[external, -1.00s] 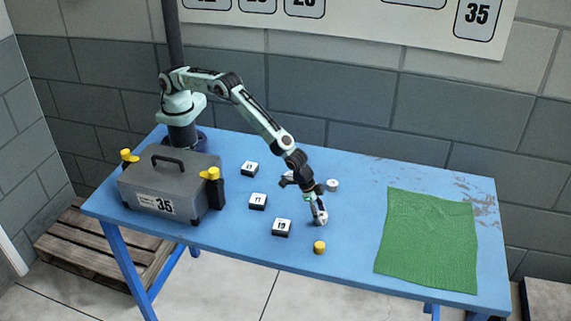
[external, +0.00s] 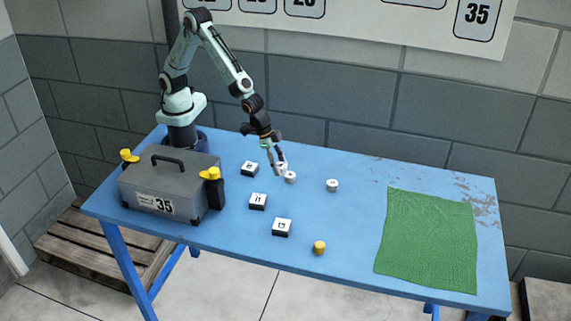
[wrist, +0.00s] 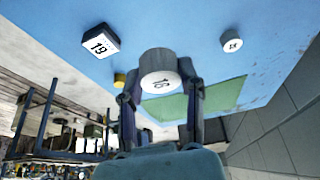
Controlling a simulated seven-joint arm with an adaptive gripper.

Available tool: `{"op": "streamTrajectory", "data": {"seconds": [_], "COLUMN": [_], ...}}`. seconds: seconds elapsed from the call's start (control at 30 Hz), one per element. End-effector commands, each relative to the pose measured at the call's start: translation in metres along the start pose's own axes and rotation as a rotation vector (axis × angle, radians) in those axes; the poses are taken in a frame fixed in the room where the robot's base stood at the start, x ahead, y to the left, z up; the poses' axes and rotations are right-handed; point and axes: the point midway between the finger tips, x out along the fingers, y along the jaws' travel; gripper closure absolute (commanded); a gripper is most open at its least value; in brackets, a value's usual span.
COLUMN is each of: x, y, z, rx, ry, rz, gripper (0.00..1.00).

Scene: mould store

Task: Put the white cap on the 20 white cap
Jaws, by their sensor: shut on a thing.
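My gripper (external: 280,169) is above the back middle of the table. In the wrist view, its fingers (wrist: 160,92) are shut on a white cap (wrist: 158,82) whose face seems to read 16. In the external view, two white round shapes are close together at the fingertips, one of them a white cap (external: 290,177); I cannot tell which is held or whether they touch. Another white cap (external: 332,185) stands apart to the right on the table. A white cap (wrist: 232,43) with a small, unreadable number also shows in the wrist view.
Numbered black-and-white blocks (external: 258,201) stand left of and in front of the gripper. A yellow cap (external: 319,247) is near the front edge. A grey toolbox (external: 170,187) marked 35 is at left, a green cloth (external: 428,240) at right.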

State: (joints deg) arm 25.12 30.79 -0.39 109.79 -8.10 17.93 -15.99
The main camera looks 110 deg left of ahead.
Motion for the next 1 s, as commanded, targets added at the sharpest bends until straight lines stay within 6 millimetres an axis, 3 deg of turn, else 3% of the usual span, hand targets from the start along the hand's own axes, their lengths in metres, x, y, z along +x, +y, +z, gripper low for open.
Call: {"op": "streamTrajectory", "data": {"seconds": [0.17,0.5,0.6,0.77,1.0], "x": [-0.008,-0.032,-0.034,-0.013,0.041], "y": [-0.021,-0.104,-0.119,-0.125,-0.126], "z": [0.010,0.006,0.001,-0.017,-0.068], "rx": [0.075,-0.042,-0.077,-0.090,-0.090], "ry": [0.001,0.002,0.000,-0.002,-0.002], "rz": [0.032,-0.017,-0.031,-0.037,-0.037], "gripper": [0.81,0.81,0.81,0.81,0.81]}}
